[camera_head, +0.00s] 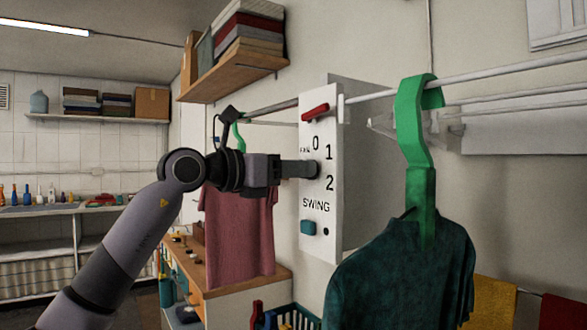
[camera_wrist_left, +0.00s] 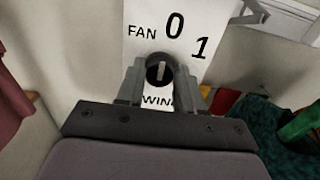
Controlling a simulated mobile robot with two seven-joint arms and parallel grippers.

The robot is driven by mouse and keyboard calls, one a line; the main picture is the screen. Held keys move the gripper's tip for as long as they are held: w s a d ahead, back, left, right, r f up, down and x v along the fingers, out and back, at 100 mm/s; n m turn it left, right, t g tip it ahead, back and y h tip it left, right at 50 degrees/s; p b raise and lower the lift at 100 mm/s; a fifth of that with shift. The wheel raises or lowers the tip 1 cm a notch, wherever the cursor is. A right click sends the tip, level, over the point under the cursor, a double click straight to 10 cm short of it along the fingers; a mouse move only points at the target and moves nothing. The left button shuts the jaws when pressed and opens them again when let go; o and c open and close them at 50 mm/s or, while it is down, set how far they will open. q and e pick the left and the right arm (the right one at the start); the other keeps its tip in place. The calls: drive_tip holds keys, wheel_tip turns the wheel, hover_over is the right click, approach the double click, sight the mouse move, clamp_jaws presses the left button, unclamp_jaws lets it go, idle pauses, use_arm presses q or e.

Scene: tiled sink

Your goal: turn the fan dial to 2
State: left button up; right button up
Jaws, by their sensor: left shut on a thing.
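A white control panel (camera_head: 316,250) on the wall carries the printed numbers 0, 1 and 2 and the word SWING. In the left wrist view the panel (camera_wrist_left: 140,15) shows FAN, 0 and 1; the 2 is hidden. The round black fan dial (camera_wrist_left: 160,72) has a pale mark, roughly upright in that view; which number it points to is hard to tell. My left gripper (camera_head: 312,169) reaches the panel from the left, its fingers (camera_wrist_left: 160,84) closed on either side of the dial. The gripper hides most of the dial in the head view. My right gripper is not in view.
A red switch (camera_head: 316,112) is above the numbers and a teal button (camera_head: 307,228) below. A dark teal shirt (camera_head: 400,275) on a green hanger (camera_head: 418,130) hangs right of the panel. A pink shirt (camera_head: 240,225) hangs behind my left arm, and a shelf (camera_head: 235,77) is above.

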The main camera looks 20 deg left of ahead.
use_arm(q)
drive_tip(key=m, duration=0.8)
drive_tip(key=m+p, duration=0.1)
drive_tip(key=m, duration=0.7)
drive_tip(key=m+p, duration=0.1)
drive_tip(key=m, duration=0.6)
drive_tip(key=shift+s+d+f+m, duration=0.1)
drive_tip(key=shift+d+f+m, duration=0.05)
drive_tip(key=shift+f+m, duration=0.2)
drive_tip(key=shift+m, duration=0.25)
drive_tip(key=o, duration=1)
drive_tip(key=shift+b+v, duration=1.25)
drive_tip(key=shift+v, duration=2.35)
